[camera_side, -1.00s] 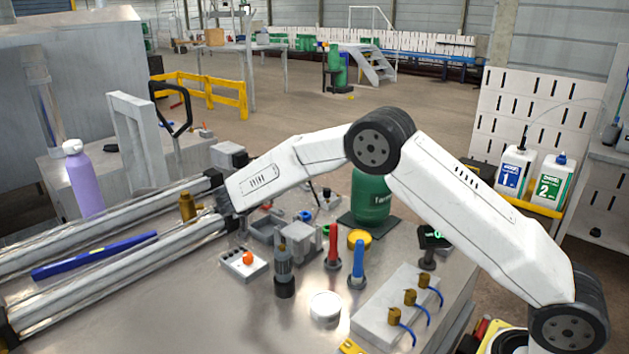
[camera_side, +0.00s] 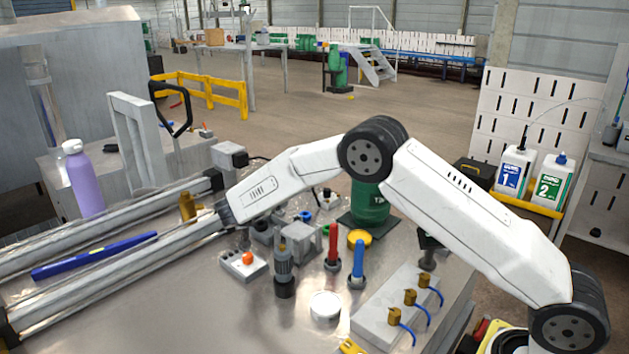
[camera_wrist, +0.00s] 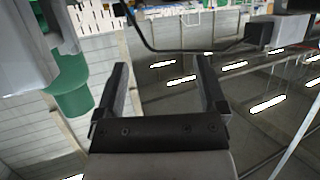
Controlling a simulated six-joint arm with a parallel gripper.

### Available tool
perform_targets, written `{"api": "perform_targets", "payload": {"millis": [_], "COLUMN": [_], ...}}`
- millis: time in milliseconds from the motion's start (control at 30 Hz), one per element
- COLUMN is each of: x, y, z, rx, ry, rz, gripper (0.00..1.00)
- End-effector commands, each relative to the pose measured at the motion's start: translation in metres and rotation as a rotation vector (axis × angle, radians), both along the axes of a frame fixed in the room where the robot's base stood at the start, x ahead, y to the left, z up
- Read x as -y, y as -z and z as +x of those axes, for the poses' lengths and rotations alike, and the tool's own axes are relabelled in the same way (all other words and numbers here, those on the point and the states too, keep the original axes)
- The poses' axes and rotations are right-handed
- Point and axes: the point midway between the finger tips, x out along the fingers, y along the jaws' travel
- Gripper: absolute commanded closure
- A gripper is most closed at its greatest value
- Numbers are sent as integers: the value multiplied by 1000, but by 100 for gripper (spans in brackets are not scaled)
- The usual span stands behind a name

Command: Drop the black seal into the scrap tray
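My gripper (camera_wrist: 163,88) shows in the wrist view with its two dark fingers wide apart and nothing visible between them. In the side view the dark wrist end (camera_side: 226,211) of my arm is over the bench, beside the rails and right of a brass fitting (camera_side: 188,206); the fingers are hard to see there. I cannot make out the black seal for sure in either view. Small grey parts (camera_side: 262,230) stand just right of the wrist end, partly behind my arm. I cannot tell whether one of them is the scrap tray.
A grey block with an orange button (camera_side: 245,264), a dark-based bottle (camera_side: 284,272), red (camera_side: 333,248) and blue (camera_side: 358,260) handles and a white round lid (camera_side: 325,305) stand nearby. A green cylinder (camera_side: 370,205) stands behind.

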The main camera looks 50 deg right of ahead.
Motion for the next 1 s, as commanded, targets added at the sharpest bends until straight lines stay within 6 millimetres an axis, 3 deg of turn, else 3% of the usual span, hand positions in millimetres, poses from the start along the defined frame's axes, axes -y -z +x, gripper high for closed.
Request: {"api": "perform_targets", "payload": {"millis": [367, 600, 1000], "x": [0, 0, -2], "y": [-7, -33, -66], "z": [0, 0, -29], "rx": [2, 4, 1], "ry": [1, 1, -1], "rz": [1, 2, 0], "gripper": [9, 9, 9]}}
